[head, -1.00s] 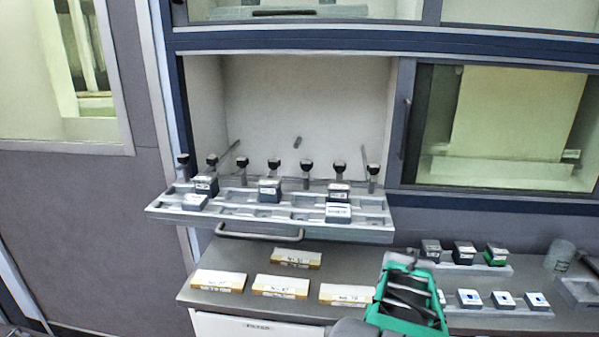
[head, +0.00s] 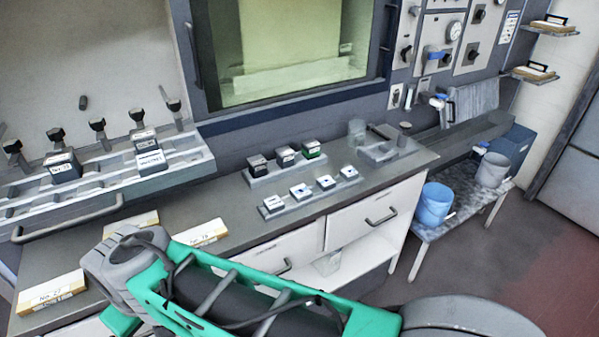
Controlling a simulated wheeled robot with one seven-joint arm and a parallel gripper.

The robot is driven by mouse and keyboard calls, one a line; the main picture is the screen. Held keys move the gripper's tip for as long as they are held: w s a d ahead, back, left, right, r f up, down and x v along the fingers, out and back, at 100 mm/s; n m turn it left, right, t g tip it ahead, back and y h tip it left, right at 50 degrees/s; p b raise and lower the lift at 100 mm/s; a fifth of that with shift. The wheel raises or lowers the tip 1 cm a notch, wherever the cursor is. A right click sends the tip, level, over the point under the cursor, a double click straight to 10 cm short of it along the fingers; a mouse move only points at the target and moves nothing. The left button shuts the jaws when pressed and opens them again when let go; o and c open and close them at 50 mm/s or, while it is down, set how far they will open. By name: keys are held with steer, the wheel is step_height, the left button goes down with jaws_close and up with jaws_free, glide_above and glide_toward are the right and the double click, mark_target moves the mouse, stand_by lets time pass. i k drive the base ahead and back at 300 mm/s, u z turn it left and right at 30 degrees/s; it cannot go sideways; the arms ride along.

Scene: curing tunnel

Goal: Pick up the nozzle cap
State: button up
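I cannot pick out a nozzle cap with certainty. A small dark cylindrical piece (head: 405,127) stands at the back right of the counter, by a grey holder (head: 376,155); it is too small to tell whether it is a cap. My green and grey arm crosses the lower foreground, bending at a grey joint at left. Its fingertips do not show, so I cannot see whether anything is held.
The counter (head: 375,188) holds two racks of small blocks, a clear cup (head: 357,130) and labelled boxes (head: 51,291). A grey tray (head: 180,176) juts out at left. A side table at right bears a blue bucket (head: 434,204). Floor is open at right.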

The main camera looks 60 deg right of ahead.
mark_target(327, 182)
steer(key=u, duration=2.4)
steer(key=k, duration=1.25)
steer(key=z, duration=0.85)
